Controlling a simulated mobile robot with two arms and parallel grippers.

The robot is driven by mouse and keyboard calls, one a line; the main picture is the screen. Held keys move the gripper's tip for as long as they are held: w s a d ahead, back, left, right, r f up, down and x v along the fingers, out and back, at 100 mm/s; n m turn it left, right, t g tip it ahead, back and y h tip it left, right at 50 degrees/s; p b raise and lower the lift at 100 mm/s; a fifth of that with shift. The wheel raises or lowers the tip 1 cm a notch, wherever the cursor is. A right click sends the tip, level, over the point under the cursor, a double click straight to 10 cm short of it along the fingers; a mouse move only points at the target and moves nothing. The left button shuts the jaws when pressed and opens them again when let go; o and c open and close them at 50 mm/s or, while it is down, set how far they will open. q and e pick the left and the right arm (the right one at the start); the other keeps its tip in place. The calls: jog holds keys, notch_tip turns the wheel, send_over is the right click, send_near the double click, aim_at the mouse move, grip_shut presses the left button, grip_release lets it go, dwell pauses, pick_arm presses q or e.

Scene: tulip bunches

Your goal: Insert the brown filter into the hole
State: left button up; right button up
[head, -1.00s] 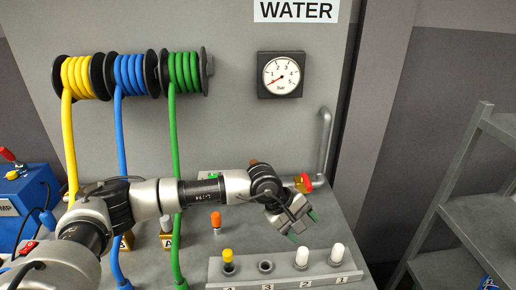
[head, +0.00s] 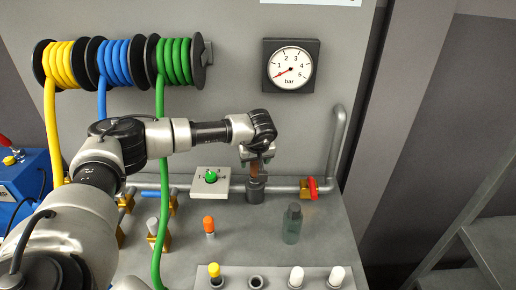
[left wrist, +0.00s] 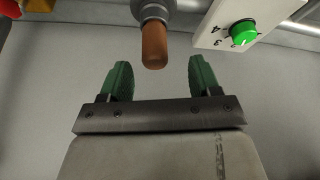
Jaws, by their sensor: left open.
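A brown rounded filter (head: 257,167) stands at the grey pipe socket (head: 256,190) in the head view. In the left wrist view the brown filter (left wrist: 154,46) sticks out of a grey cylinder. My left gripper (head: 250,157) is over it in the head view. In the left wrist view my left gripper (left wrist: 160,78) is open, its green fingertips apart and empty, with the filter just beyond and between them, apparently touching neither. The front rack (head: 322,272) has an empty hole (head: 256,282) between a yellow-capped piece and a white-capped one. My right gripper is not in view.
A green knob (head: 210,176) is left of the socket and a red valve handle (head: 313,188) right of it. An orange-capped piece (head: 209,224) and a dark greenish cylinder (head: 292,223) stand on the bench. A green hose (head: 161,205) hangs at the left.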

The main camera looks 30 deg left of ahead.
aim_at(255, 163)
pick_arm(q)
jog(key=x, duration=0.3)
jog(key=shift+w+f, duration=0.3)
jog(key=shift+w, duration=0.15)
jog(key=shift+p+x, duration=0.45)
jog(key=shift+x, duration=0.7)
jog(key=shift+f, duration=0.15)
jog(key=shift+c, duration=1.5)
jog(key=c, duration=0.5)
jog(key=shift+c, duration=1.1)
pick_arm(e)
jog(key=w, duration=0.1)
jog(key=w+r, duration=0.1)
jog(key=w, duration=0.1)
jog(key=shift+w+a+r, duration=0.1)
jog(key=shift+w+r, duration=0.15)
